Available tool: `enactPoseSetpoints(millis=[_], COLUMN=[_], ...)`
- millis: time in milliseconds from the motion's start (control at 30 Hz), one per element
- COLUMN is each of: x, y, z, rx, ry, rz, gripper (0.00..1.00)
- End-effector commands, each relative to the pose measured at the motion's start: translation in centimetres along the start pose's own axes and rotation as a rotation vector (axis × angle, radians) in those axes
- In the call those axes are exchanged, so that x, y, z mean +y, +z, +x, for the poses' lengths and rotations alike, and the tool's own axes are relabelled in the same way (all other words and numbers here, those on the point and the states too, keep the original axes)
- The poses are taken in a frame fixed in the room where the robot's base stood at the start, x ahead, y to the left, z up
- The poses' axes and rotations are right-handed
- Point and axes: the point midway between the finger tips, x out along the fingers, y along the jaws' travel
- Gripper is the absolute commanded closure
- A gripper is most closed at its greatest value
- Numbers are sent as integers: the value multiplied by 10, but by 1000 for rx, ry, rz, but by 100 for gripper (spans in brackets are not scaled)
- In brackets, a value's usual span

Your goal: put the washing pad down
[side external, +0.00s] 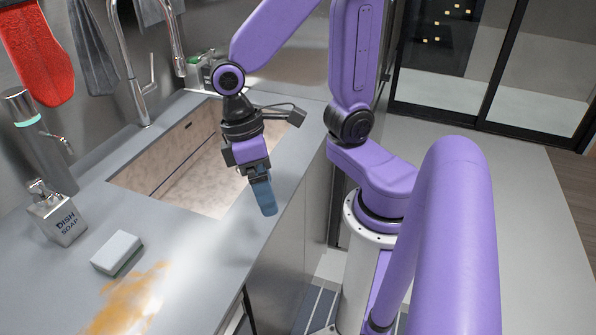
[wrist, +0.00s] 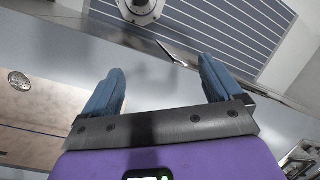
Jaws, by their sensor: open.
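The washing pad (side external: 117,253) is a pale, block-shaped sponge with a darker underside. In the side external view it lies on the grey counter, at the edge of an orange-brown stain (side external: 128,303). My gripper (side external: 265,197) is above the counter's front edge beside the sink, well to the right of the pad and apart from it. In the wrist view my gripper (wrist: 160,85) has its two blue fingers spread wide with nothing between them. The pad does not show in the wrist view.
A sink (side external: 185,165) is set in the counter (side external: 195,250). A dish soap bottle (side external: 57,213) stands left of the pad. A tap (side external: 140,95) rises behind the sink. A striped runner (wrist: 200,30) lies on the floor in the wrist view. The counter between pad and front edge is clear.

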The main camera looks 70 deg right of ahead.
Motion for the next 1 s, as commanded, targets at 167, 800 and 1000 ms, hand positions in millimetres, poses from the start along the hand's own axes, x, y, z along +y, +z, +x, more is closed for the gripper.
enactPoseSetpoints(millis=[167, 800, 1000], x=[3, 5, 5], y=[33, 64, 64], z=[-1, -1, -1], rx=[79, 174, 174], ry=[100, 209, 209], rz=[-242, -531, -530], gripper=[7, 7, 7])
